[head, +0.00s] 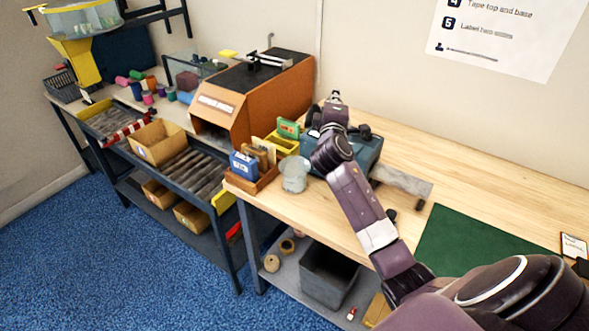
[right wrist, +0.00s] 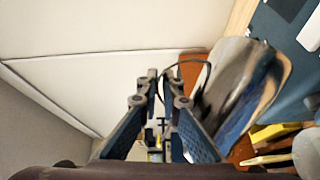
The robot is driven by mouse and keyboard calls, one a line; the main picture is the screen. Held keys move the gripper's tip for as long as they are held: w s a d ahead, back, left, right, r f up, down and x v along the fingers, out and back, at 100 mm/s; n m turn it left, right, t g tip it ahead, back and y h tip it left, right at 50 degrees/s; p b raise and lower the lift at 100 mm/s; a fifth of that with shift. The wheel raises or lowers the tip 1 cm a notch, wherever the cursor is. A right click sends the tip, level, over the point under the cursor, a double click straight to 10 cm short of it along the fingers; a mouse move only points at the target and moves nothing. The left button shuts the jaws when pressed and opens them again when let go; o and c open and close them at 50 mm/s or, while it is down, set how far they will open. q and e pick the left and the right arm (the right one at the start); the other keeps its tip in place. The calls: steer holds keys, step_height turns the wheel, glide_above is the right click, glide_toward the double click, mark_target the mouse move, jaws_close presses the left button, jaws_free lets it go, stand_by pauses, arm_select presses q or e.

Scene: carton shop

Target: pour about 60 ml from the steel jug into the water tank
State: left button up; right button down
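My right arm reaches over the wooden bench, with its gripper (head: 334,98) above the far side of a teal bench machine (head: 368,153). In the right wrist view, the two fingertips (right wrist: 165,78) are close together with a narrow gap. Just right of them is a shiny grey body (right wrist: 235,75) with a dark loop, which looks like the steel jug and its handle. Whether the fingers grip the loop is unclear. In the head view my arm hides most of this spot. A pale grey round cup (head: 294,174) stands at the machine's left. I cannot single out the water tank for certain.
A wooden tray (head: 254,186) with blue and brown packets and a yellow bin (head: 280,146) stand left of the cup. A large orange-brown machine (head: 252,95) is further left. A green mat (head: 465,245) lies on the right. The bench behind my arm is mostly clear.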

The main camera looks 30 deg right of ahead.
steer(key=shift+a+n+t+b, duration=0.3)
steer(key=shift+n+b, duration=0.4)
steer(key=shift+b, duration=0.15)
stand_by(0.5)
steer(key=shift+w+a+f+n+b, duration=0.15)
steer(key=shift+a+n+b, duration=0.1)
steer(key=shift+n+b, duration=0.05)
steer(key=shift+w+a, duration=0.1)
steer(key=shift+a, duration=0.15)
steer(key=shift+a+n+t+h+b, duration=0.1)
steer(key=shift+n+t+h+b, duration=0.2)
steer(key=shift+b, duration=0.1)
steer(key=shift+d, duration=0.25)
steer(key=shift+d, duration=0.1)
steer(key=shift+a+f, duration=0.15)
steer(key=shift+a, duration=0.1)
steer(key=shift+a+n+b, duration=0.25)
steer(key=shift+n+b, duration=0.05)
